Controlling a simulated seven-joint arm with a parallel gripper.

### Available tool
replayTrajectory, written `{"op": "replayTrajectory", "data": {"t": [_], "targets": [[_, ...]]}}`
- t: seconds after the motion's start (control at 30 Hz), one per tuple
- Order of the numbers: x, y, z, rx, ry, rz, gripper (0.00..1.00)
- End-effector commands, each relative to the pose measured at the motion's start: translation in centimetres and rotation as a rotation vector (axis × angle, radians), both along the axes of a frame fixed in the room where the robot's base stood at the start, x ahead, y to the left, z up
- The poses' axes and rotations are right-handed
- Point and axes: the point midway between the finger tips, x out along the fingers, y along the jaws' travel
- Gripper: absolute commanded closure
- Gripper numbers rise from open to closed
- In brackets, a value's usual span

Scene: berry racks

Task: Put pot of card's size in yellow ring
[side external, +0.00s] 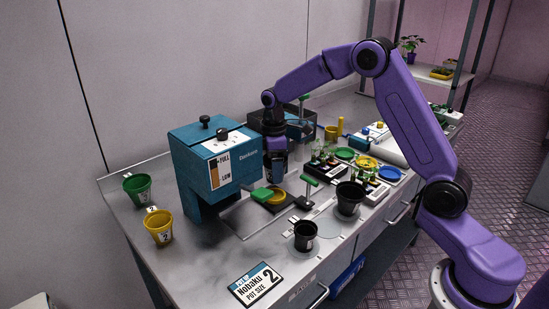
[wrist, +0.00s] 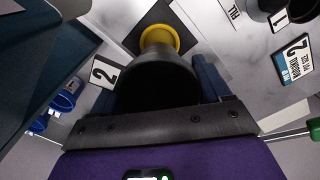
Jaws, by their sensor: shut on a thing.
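The card (side external: 257,284) lies at the table's front edge and reads "Nobaku, pot size 2"; it also shows in the wrist view (wrist: 293,60). My gripper (side external: 276,174) is shut on a black pot (wrist: 155,75), with a finger on each side of it. A white tag with a 2 (wrist: 104,72) sticks out beside the held pot. The yellow ring (side external: 283,200) lies on a dark pad by the blue machine. In the wrist view the ring (wrist: 182,37) is just beyond the pot's narrow end. I cannot tell whether they touch.
The blue machine (side external: 191,155) stands left of my gripper. Black pots (side external: 349,199) (side external: 305,236) stand to the right and front. A green pot (side external: 137,188) and a yellow pot (side external: 158,229) stand at the left. A green-topped piece (side external: 261,194) sits beside the ring.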

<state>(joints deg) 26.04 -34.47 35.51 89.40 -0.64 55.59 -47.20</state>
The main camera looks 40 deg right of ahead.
Motion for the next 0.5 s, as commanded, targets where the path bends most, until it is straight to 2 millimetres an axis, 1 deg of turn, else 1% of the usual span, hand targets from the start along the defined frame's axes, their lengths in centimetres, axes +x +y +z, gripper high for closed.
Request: {"op": "replayTrajectory", "data": {"t": [0.03,0.3,0.5], "targets": [[-0.1,0.0,-0.6,-0.001,0.003,0.000,0.52],[0.0,0.0,-3.2,-0.001,0.003,0.000,0.52],[0.0,0.0,-4.4,0.000,0.001,0.001,0.52]]}}
